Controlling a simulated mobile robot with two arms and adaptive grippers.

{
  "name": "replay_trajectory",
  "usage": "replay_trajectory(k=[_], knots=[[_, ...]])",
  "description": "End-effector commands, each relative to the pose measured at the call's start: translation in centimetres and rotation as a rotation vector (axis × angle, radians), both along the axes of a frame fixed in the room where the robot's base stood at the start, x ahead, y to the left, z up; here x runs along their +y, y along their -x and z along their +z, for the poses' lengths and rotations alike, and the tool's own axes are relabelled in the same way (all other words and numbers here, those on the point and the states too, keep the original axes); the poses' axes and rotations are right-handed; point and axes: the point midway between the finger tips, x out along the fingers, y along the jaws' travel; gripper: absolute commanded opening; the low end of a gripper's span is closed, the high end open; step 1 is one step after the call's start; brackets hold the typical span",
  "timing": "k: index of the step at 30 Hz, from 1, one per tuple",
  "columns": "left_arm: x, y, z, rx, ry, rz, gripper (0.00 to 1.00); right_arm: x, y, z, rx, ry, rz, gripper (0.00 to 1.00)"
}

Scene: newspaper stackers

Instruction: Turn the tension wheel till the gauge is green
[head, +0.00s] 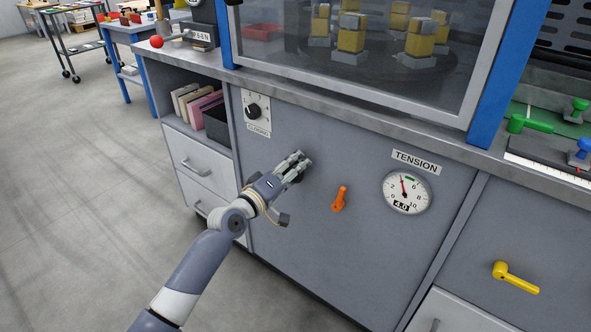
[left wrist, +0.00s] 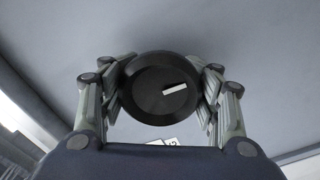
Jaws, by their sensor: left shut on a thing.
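The tension wheel is a round black knob with a white pointer mark, seen face-on in the left wrist view (left wrist: 155,92). The mark points right and slightly up. My left gripper (head: 297,165) is shut on the wheel, with fingers on both sides of its rim. In the head view the gripper mostly hides the wheel. The TENSION gauge (head: 407,192) is a white dial on the grey panel to the right. Its readout shows 4.0. Its needle points up and slightly left, beside the small green band at the top. My right gripper is not in view.
An orange lever (head: 339,198) sticks out between the wheel and the gauge. A black selector knob (head: 253,110) is at upper left on the panel. A yellow lever (head: 515,277) is at lower right. The worktop edge (head: 330,117) runs above.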

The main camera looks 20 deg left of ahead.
Motion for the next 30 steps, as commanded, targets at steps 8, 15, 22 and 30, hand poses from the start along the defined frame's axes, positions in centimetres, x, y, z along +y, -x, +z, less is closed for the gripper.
replay_trajectory(k=[8,15,22,30], knots=[[0.0,0.0,0.0,-0.089,-0.252,-0.002,0.29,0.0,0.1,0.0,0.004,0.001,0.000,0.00],[0.0,0.0,0.1,-0.165,-0.464,-0.001,0.29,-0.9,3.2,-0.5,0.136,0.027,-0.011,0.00],[0.0,0.0,0.1,-0.236,-0.659,-0.001,0.29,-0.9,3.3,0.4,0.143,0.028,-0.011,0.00],[-0.1,0.0,0.1,-0.301,-0.836,-0.002,0.29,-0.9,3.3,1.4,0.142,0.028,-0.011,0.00]])
